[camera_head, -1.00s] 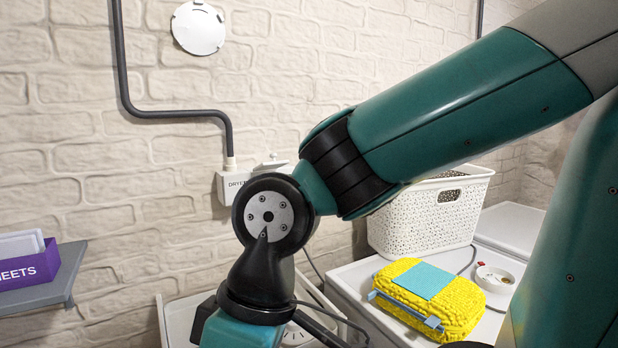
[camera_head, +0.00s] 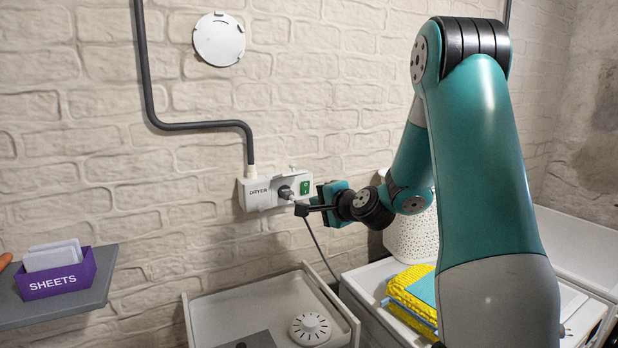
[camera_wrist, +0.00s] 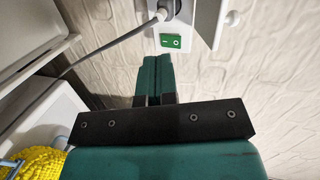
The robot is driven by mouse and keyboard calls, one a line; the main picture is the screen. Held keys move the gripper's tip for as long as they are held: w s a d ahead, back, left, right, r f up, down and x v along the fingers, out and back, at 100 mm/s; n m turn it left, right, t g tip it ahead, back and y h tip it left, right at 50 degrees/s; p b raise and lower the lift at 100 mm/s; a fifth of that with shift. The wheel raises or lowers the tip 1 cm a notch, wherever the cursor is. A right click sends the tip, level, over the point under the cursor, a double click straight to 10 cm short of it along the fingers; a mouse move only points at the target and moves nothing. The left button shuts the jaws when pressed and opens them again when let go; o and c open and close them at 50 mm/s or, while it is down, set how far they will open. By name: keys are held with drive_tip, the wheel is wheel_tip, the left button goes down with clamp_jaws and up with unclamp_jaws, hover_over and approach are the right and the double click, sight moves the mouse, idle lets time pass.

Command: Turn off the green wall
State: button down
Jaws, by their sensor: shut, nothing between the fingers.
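The green wall switch (camera_head: 304,188) is a small rocker at the right end of a white socket box (camera_head: 256,197) labelled DRYER. In the wrist view the switch (camera_wrist: 171,41) shows its white I and O marks. I cannot tell which side is pressed in. My gripper (camera_head: 320,194) is just right of the switch in the head view. In the wrist view its teal fingers (camera_wrist: 153,60) are shut together and empty, with their tips just below and slightly left of the switch. I cannot tell whether they touch the box.
A plug with a grey cord (camera_wrist: 120,38) sits in the box, left of the switch. A white flap (camera_wrist: 207,20) stands out right of it. A shelf (camera_head: 98,290) with a purple SHEETS box (camera_head: 58,278) is at left. White appliances stand below.

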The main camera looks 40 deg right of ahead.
drive_tip(key=d+m+h, duration=0.1)
drive_tip(key=d, duration=0.1)
drive_tip(key=s+d+m+h, duration=0.1)
drive_tip(key=d, duration=0.1)
drive_tip(key=shift+d+r, duration=0.1)
drive_tip(key=shift+d, duration=0.2)
drive_tip(key=p, duration=0.7)
approach(305, 185)
drive_tip(key=x, duration=0.7)
